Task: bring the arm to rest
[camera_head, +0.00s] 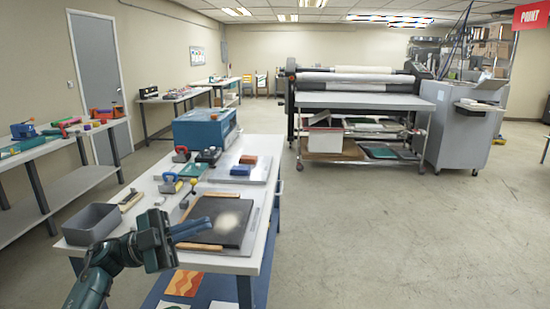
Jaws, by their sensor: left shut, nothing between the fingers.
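My left arm (100,275) comes in from the lower left, and its dark gripper (195,227) is over the near end of the white work table (262,225). The fingers point right and are together, with nothing held. They are above the left edge of a dark flat plate (228,215) with a pale patch and wooden strips at its edges. The gripper hides part of that plate. I cannot tell how far the fingers are above it. My right gripper is not in view.
A grey bin (92,224) stands close to my left gripper. Small tools, coloured blocks (240,170) and a blue box (205,128) stand farther along the table. A side bench (50,150) runs along the left. The floor on the right (400,240) is clear before the laminator (350,85).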

